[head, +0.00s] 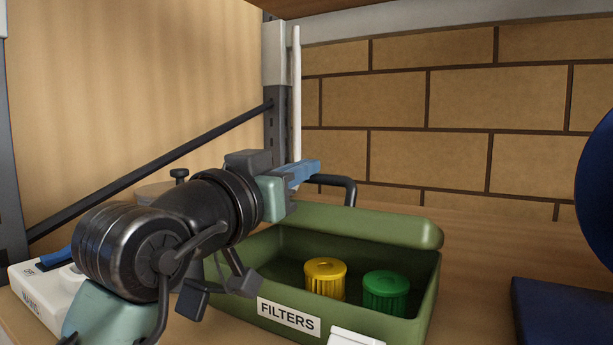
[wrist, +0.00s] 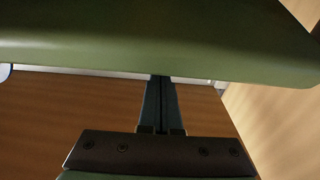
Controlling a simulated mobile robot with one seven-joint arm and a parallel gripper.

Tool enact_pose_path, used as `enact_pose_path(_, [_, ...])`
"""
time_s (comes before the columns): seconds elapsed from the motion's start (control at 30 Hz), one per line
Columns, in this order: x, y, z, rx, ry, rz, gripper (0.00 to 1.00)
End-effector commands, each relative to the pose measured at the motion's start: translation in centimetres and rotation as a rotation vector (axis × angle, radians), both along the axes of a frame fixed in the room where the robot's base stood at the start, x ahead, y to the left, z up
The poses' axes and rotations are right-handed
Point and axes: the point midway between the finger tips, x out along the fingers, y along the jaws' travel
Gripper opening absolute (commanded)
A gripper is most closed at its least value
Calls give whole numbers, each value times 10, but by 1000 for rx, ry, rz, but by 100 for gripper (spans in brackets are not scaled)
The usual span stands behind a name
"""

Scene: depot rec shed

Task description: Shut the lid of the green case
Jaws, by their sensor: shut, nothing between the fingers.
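The green case (head: 372,325) with a FILTERS label stands on the wooden shelf. Its lid (head: 365,222) is open, raised along the back of the case. Inside are a yellow ribbed filter (head: 325,279) and a green ribbed filter (head: 385,292). My gripper (head: 305,172) is shut and empty, at the lid's upper left in the head view. In the wrist view the lid (wrist: 150,45) spans the top, and my shut fingers (wrist: 160,85) reach its edge. Whether they touch it I cannot tell. My arm hides the case's left part.
A white box (head: 40,290) lies at the left, partly behind my arm. A dark blue block (head: 560,312) and a blue round thing (head: 598,190) are at the right. A black bent bar (head: 345,184) shows behind the lid.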

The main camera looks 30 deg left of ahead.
Motion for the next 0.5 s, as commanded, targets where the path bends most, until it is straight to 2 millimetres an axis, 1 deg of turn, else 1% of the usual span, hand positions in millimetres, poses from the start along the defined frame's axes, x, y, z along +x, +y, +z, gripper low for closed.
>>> enact_pose_path(0.03, [-3,-1,-9,0,6,-2,0])
enact_pose_path(0.13, [-8,-1,-18,1,9,-3,0])
enact_pose_path(0.3, [-15,-1,-29,0,10,-3,0])
enact_pose_path(0.5, [-20,-1,-36,1,10,-3,0])
